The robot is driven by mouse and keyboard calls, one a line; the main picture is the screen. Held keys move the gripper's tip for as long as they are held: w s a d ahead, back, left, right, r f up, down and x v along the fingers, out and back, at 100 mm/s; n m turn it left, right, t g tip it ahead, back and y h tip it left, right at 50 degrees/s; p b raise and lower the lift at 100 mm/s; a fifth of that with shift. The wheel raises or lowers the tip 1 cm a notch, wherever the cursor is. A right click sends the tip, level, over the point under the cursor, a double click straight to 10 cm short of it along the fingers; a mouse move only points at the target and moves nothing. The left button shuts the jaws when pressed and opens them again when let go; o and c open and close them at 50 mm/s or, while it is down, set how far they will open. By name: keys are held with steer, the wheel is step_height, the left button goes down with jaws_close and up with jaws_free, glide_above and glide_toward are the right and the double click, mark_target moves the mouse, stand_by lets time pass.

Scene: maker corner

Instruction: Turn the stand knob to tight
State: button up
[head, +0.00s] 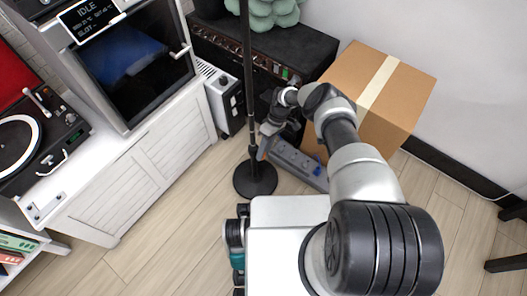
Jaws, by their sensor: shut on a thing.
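A black stand rises from a round base (255,179) on the wood floor as a thin upright pole (247,70), which runs out of the top of the head view. My arm reaches forward from the lower right, and my gripper (262,146) is at the lower part of the pole, close to its right side. The gripper is shut on the stand knob. The knob itself is hidden by the gripper and wrist, so its turn angle cannot be seen.
A black amplifier (300,45) is behind the pole. A grey power strip (296,160) lies on the floor beside the wrist. A white cabinet (140,165) with a turntable (30,140) is left. Floor left of the base is clear.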

steer(key=shift+d, duration=0.1)
stand_by(0.5)
steer(key=o, duration=1)
steer(key=shift+f, duration=0.1)
steer(key=shift+o, duration=0.2)
steer(key=p+v, duration=0.1)
steer(key=v, duration=1.6)
steer(key=shift+w+d, duration=0.25)
